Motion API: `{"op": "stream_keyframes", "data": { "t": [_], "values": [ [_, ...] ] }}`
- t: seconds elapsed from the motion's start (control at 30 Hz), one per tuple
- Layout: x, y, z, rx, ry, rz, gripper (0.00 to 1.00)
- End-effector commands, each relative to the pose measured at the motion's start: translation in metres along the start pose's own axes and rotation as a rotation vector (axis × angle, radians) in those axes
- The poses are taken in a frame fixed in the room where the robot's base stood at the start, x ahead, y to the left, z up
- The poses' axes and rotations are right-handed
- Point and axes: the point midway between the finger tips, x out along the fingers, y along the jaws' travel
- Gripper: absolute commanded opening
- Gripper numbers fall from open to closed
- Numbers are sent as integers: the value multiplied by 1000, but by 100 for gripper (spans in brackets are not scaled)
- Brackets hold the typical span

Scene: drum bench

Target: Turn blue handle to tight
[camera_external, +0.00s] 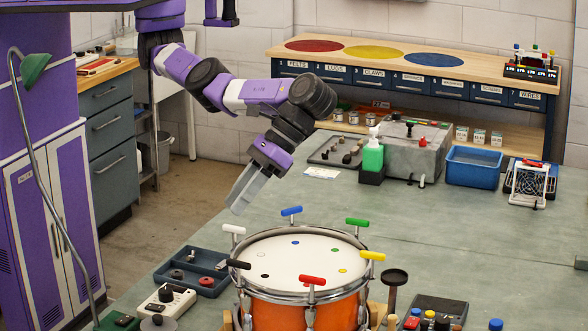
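The drum (303,262) has an orange shell, a metal rim and a white head with small coloured dots. The blue handle (291,211) is a T-shaped key standing upright at the drum's far rim; how tight it is does not show. My gripper (235,206) points down and to the left, in the air above the bench. In the picture it is left of the blue handle and appears apart from it. Its pale grey fingers overlap from this side, so the gap between them is unclear. Nothing is visible held in it.
Around the rim stand white (233,229), black (238,264), red (312,281), yellow (372,256) and green (357,222) handles. A dark tray (190,262) lies left of the drum. A green bottle (373,157) and blue bin (473,167) stand behind. The bench's right middle is clear.

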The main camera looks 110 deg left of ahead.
Motion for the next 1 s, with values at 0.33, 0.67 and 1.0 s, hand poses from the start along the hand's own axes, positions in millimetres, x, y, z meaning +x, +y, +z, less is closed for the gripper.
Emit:
{"op": "stream_keyframes", "data": {
  "t": [0.33, 0.67, 1.0],
  "values": [
    [-37, -26, -48, -129, 509, 31, 33],
    [-91, -73, -100, -248, 719, -13, 33],
    [-58, -77, -128, -238, 716, -18, 33]
  ]
}}
